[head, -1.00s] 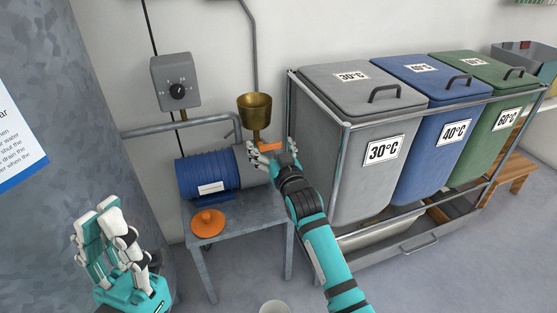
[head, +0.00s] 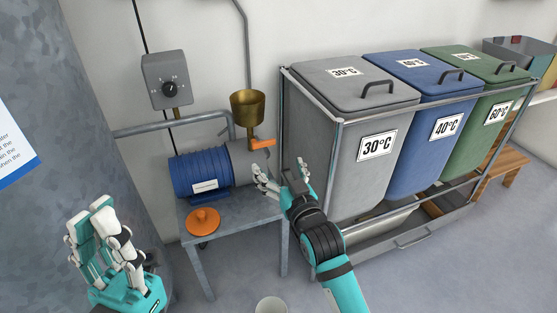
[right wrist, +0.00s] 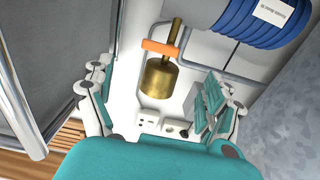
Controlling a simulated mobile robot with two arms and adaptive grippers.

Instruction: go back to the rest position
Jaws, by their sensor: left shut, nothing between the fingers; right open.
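My left gripper (head: 97,241) is shut and empty at the lower left of the head view, with its fingers upright and together. My right gripper (head: 282,180) is open and empty in front of the pump's right end. In the right wrist view its fingers (right wrist: 155,108) are spread, and nothing is between them. The blue pump (head: 200,170) lies on a small grey table. A brass funnel (head: 248,108) with an orange lever (head: 262,144) stands at its right end, apart from my right fingers. The funnel also shows in the right wrist view (right wrist: 161,79).
An orange lid (head: 203,221) lies on the grey table (head: 247,213). Grey (head: 352,120), blue (head: 440,115) and green (head: 490,120) bins stand in a metal frame close to the right of my right arm. A dial box (head: 166,80) hangs on the wall. A pale round container (head: 271,306) is at the bottom edge.

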